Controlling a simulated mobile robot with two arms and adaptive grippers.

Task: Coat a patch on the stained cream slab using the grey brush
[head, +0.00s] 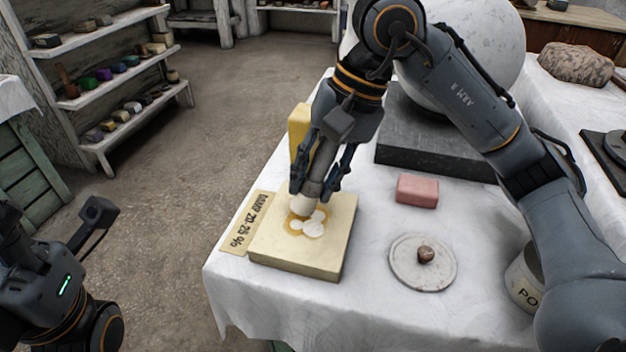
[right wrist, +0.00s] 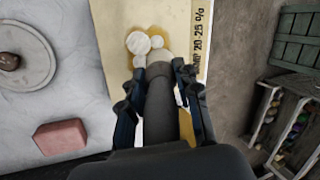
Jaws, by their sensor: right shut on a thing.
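The cream slab (head: 270,245) lies flat near the left edge of the white-covered table. Its middle carries an orange-yellow stain (head: 291,222) with several round white dabs (head: 313,230) over it. My right gripper (head: 316,190) is shut on the grey brush (head: 314,188), which points down with its pale tip (head: 299,206) at the dabs. The tip appears to touch the slab. The right wrist view also shows the brush (right wrist: 162,105) between the fingers and the slab (right wrist: 122,12) beyond.
A card reading "20-25 %" (head: 247,224) lies along the slab's left side. A yellow block (head: 299,124) stands behind the slab. A pink block (head: 417,190), a round plate (head: 408,277) with a brown lump (head: 426,254), and a pot (head: 522,284) are to the right.

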